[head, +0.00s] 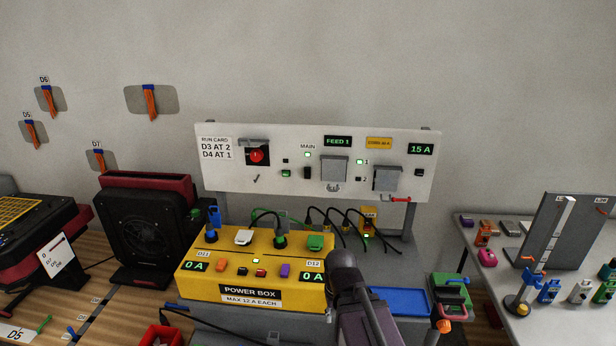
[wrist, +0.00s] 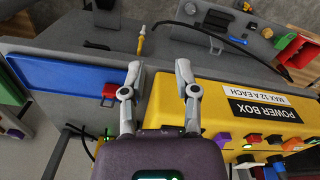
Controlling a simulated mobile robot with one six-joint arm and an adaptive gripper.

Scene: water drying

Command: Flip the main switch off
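The white panel (head: 320,190) is on the wall side in the head view. Under its MAIN label is a lit green lamp (head: 308,155), with a small black switch (head: 307,172) below; its position is too small to read. A red knob (head: 257,157) on a dark plate is further left. My gripper (wrist: 157,72) is open and empty in the wrist view, its two fingers apart beside the yellow power box. The panel is not in the wrist view. In the head view my arm shows low in front of the panel, with the fingers hidden.
The yellow power box (head: 250,292) stands below the panel, with plugs and black cables behind it. A blue tray (head: 402,302) lies to its right. A black fan (head: 147,235) is on the left. The space directly before the panel's upper face looks free.

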